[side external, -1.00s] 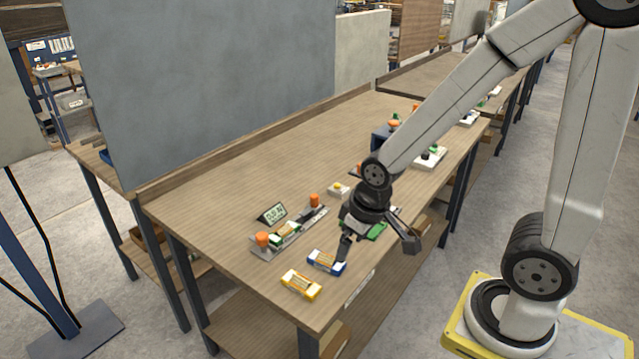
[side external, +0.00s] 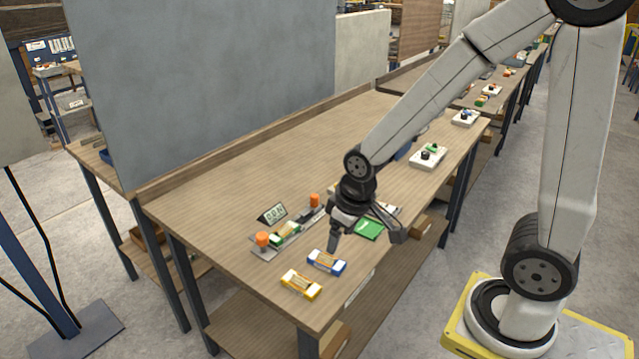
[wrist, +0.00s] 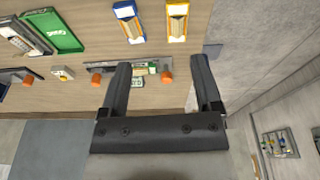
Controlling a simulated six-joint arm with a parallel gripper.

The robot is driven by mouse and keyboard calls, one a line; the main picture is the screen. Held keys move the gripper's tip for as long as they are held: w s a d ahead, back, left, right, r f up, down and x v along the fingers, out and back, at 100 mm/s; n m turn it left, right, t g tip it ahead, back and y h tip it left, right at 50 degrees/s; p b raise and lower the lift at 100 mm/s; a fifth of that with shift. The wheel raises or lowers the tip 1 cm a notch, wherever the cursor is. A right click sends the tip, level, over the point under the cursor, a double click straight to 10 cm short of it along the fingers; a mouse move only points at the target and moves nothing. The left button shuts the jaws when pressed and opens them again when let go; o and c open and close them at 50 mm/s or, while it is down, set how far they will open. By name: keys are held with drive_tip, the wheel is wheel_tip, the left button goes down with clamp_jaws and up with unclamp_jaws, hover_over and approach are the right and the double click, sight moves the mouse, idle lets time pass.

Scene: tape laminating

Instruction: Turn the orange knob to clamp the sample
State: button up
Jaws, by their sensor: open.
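A metal clamping fixture (side external: 301,226) lies on the bench. It has an orange knob at its left end (side external: 262,239) and another at its right end (side external: 314,200). The sample, a green and cream block (side external: 286,233), sits on the fixture near the left knob. In the wrist view one orange knob (wrist: 166,77) shows between my fingers and the other (wrist: 96,80) just left of the left finger. My gripper (side external: 366,238) is open and empty, above the bench to the right of the fixture. The fingers hide part of the fixture in the wrist view.
A blue-and-white box (side external: 326,262) and a yellow-and-white box (side external: 301,284) lie near the front edge. A small display (side external: 272,213) stands behind the fixture. The bench's left-back area is clear.

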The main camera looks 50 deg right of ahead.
drive_tip(key=w+n+g, duration=0.1)
drive_tip(key=w+n, duration=0.2)
drive_tip(key=w, duration=0.9)
drive_tip(key=n+g, duration=0.1)
drive_tip(key=n, duration=0.2)
approach(261, 235)
drive_tip(key=shift+s+f, duration=0.55)
drive_tip(key=shift+f, duration=0.1)
drive_tip(key=shift+w+f, duration=0.35)
drive_tip(key=shift+w, duration=0.35)
drive_tip(key=shift+f, duration=0.1)
drive_tip(key=shift+f, duration=3.75)
clamp_jaws()
